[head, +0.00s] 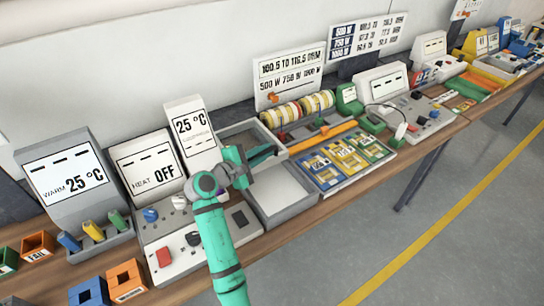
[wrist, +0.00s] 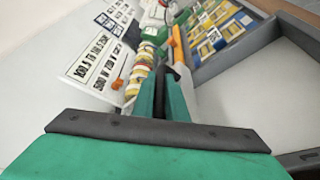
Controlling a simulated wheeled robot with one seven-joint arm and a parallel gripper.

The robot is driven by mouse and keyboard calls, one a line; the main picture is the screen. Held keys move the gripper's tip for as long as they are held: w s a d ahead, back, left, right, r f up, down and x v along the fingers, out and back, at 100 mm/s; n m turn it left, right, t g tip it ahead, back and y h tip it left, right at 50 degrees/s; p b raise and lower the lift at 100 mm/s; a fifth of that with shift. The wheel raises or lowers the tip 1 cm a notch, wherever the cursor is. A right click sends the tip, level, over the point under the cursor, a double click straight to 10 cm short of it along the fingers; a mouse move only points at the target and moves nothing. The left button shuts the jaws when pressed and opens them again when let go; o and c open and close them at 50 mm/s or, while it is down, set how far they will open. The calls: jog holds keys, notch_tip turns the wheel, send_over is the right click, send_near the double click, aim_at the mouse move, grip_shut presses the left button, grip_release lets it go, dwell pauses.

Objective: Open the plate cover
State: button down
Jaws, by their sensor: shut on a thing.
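The plate unit shows in the head view as a shallow grey box with a pale flat floor (head: 285,190). A grey-rimmed cover (head: 235,131) stands behind it, raised and tilted back from the floor. My gripper (head: 264,156) is at the cover's front edge, above the back of the box. In the wrist view my gripper (wrist: 168,95) is shut, with a dark narrow piece between its green fingers, probably the cover's handle. The fingers hide most of the held part. The pale surface of the plate unit (wrist: 240,95) fills the right of the wrist view.
A control panel with a red button (head: 164,257) and a screen reading 25 °C (head: 190,125) are left of the box. Yellow and blue cards lie in a tray (head: 325,187) to the right. Free floor (head: 430,200) lies in front.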

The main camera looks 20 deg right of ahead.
jog(key=shift+w, duration=0.1)
jog(key=c, duration=1.8)
grip_release()
jog(key=shift+o, duration=0.2)
jog(key=shift+a, duration=0.1)
jog(key=v, duration=1)
jog(key=shift+s+a, duration=0.25)
jog(key=shift+w, duration=0.1)
